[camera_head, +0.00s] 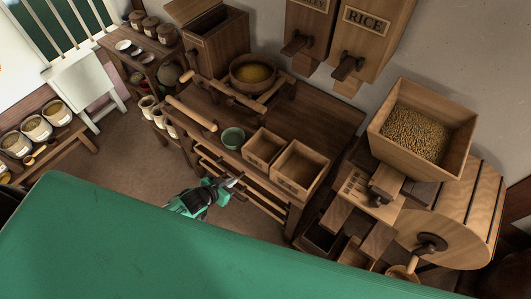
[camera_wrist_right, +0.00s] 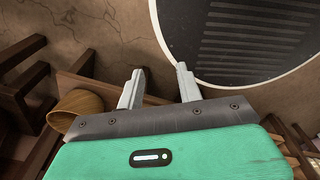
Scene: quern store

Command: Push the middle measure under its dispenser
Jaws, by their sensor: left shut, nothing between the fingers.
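Two open wooden boxes stand side by side at the table's front right: a smaller box (camera_head: 264,147) and a larger box (camera_head: 300,169). A small green cup (camera_head: 232,138) stands left of them. The smaller box is in the middle of these three. Two wooden dispensers hang on the wall behind, one labelled RICE (camera_head: 366,45) and one with a partly cut-off label (camera_head: 307,35). My left gripper (camera_head: 232,183) is shut and empty, in front of the table's front edge, apart from the boxes. My right gripper (camera_wrist_right: 158,87) has its fingers apart with nothing between them.
A quern with a grain hopper (camera_head: 416,130) stands at the right. In the right wrist view, a round dark ribbed disc (camera_wrist_right: 245,40) is beyond the fingers.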

